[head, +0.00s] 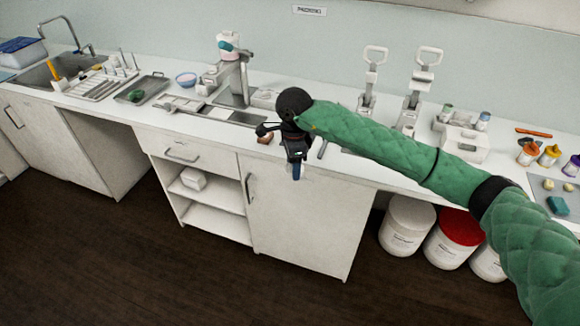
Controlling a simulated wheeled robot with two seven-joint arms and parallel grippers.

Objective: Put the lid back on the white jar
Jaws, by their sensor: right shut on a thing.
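My right gripper (296,164) hangs at the front edge of the counter, above the cabinet door, at the end of the green-sleeved arm. It is shut on a small blue thing (296,173); only a little of it shows, and I cannot tell whether it is a lid. White tubs stand on the floor under the counter at the right; one has a white top (408,212) and one a red lid (461,227). I cannot tell which container is the white jar. My left gripper is not in view.
Small jars with coloured lids (549,155) stand at the right. The dark floor in front is clear.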

